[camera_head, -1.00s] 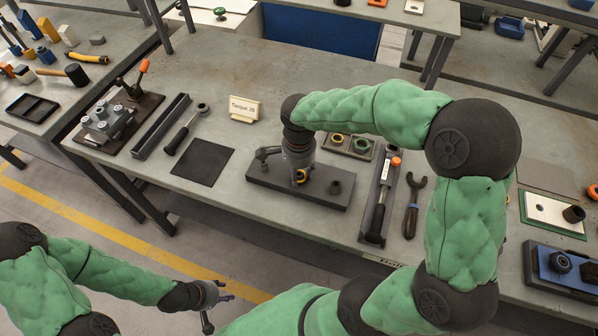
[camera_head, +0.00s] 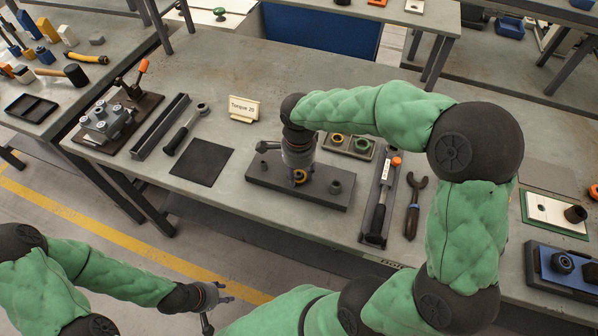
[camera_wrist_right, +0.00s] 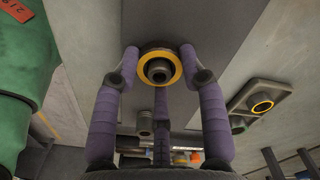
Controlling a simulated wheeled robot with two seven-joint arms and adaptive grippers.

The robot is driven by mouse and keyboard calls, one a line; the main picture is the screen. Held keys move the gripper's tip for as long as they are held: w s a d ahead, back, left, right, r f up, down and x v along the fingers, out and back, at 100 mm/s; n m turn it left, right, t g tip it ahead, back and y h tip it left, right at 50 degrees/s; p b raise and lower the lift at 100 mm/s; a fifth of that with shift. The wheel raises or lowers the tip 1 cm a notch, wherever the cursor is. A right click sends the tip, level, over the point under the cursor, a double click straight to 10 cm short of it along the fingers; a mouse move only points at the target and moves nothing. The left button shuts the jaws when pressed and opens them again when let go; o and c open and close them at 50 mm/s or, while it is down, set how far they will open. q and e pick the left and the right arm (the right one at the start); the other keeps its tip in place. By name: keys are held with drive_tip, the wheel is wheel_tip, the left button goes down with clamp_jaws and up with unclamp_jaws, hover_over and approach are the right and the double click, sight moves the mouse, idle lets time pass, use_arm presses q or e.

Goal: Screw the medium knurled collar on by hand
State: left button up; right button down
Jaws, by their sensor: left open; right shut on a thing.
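The medium knurled collar, with a yellow ring on its face, is between the fingertips of my right gripper (camera_wrist_right: 160,68) in the right wrist view. The collar (camera_wrist_right: 177,72) sits around a dark threaded post on the dark base block (camera_head: 325,195). In the head view the collar's yellow edge (camera_head: 299,177) shows low under my right gripper, which points down over the block. The right fingers are shut on the collar from both sides. My left gripper (camera_head: 216,308) is open and empty, low at the front left, away from the table top.
A second, bare post (camera_head: 336,187) stands on the block's right. Behind is a tray (camera_head: 349,150) with a yellow-ringed and a green-ringed collar. A torque wrench tray (camera_head: 379,205) and a hook spanner (camera_head: 413,205) lie right. A black mat (camera_head: 203,163) and a "Torque 20" sign (camera_head: 243,108) are left.

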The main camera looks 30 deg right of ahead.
drive_tip(key=c, duration=0.6)
unclamp_jaws()
drive_tip(key=shift+s+a+f, duration=0.1)
drive_tip(key=shift+s, duration=0.05)
drive_tip(key=shift+r, duration=0.35)
wheel_tip(320, 180, up, 11)
drive_tip(key=shift+r, duration=0.2)
